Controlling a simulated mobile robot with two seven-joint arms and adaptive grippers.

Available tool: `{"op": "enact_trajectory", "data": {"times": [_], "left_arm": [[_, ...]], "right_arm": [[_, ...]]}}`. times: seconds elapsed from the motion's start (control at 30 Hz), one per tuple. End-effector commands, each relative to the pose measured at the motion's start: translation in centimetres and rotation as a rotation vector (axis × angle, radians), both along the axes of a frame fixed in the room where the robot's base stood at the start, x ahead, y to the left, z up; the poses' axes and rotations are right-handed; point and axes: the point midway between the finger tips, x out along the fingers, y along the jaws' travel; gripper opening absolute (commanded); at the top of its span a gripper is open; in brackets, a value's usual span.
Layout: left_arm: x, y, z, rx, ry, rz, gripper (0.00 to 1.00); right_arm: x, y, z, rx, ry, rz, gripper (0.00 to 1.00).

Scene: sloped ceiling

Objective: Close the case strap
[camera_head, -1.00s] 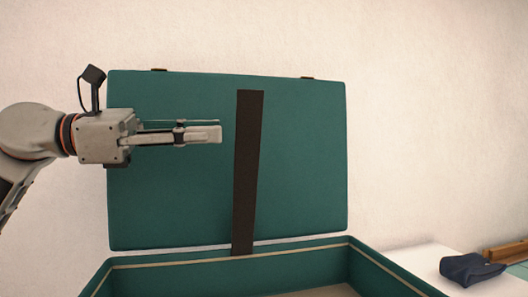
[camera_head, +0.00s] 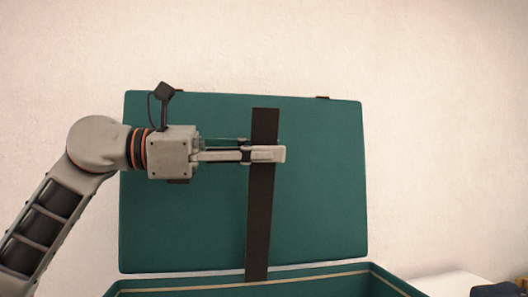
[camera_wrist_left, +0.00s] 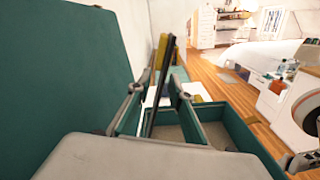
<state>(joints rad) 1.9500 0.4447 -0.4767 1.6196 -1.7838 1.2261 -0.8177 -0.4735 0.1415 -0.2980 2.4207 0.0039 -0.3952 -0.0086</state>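The green case (camera_head: 190,284) stands open with its lid (camera_head: 320,190) raised against the pale wall. The dark strap (camera_head: 259,215) stands upright in front of the lid, running from the case's rear edge almost to the lid's top. My left gripper (camera_head: 264,152) reaches in from the left at the strap's upper part, its near finger crossing in front of it. In the left wrist view (camera_wrist_left: 160,88) its fingers are apart, with the strap (camera_wrist_left: 158,75) seen edge-on in the gap; I see no clear grip on it.
The case's open box (camera_wrist_left: 240,130) lies below the gripper. A white surface (camera_head: 450,285) with a dark blue item (camera_head: 497,289) is at the lower right. The wrist view shows a bed (camera_wrist_left: 258,58), wooden floor (camera_wrist_left: 205,75) and shelves (camera_wrist_left: 215,28) beyond.

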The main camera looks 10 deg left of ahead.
Motion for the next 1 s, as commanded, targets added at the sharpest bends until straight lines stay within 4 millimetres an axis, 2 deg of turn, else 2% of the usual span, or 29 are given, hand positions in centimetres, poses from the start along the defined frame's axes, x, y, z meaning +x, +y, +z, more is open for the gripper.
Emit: {"op": "enact_trajectory", "data": {"times": [0.07,0.13,0.17,0.4,0.57,0.77,1.0], "left_arm": [[0.0,0.0,0.0,0.000,0.000,0.000,0.20],[0.0,0.0,0.0,0.000,0.000,0.000,0.02],[0.0,0.0,0.0,0.000,0.000,-0.001,0.00],[-0.1,0.0,0.0,0.001,-0.002,-0.001,0.00],[-0.9,-0.3,-0.2,0.012,-0.031,-0.003,0.00],[-3.5,-1.0,-1.0,0.046,-0.130,-0.002,0.00],[-7.3,-2.3,-3.5,0.101,-0.301,-0.002,0.00]], "right_arm": [[0.1,0.0,0.1,0.001,-0.004,-0.001,0.68],[0.2,0.0,0.2,0.001,-0.005,-0.001,0.68],[0.2,0.0,0.2,0.000,-0.005,0.000,0.68],[0.2,-0.1,0.2,-0.001,-0.006,-0.001,0.68],[0.3,-0.3,0.5,-0.009,-0.011,-0.001,0.68],[0.0,-1.0,0.5,-0.041,-0.004,0.006,0.68],[-0.7,-2.1,-0.8,-0.090,0.021,0.015,0.68]]}}
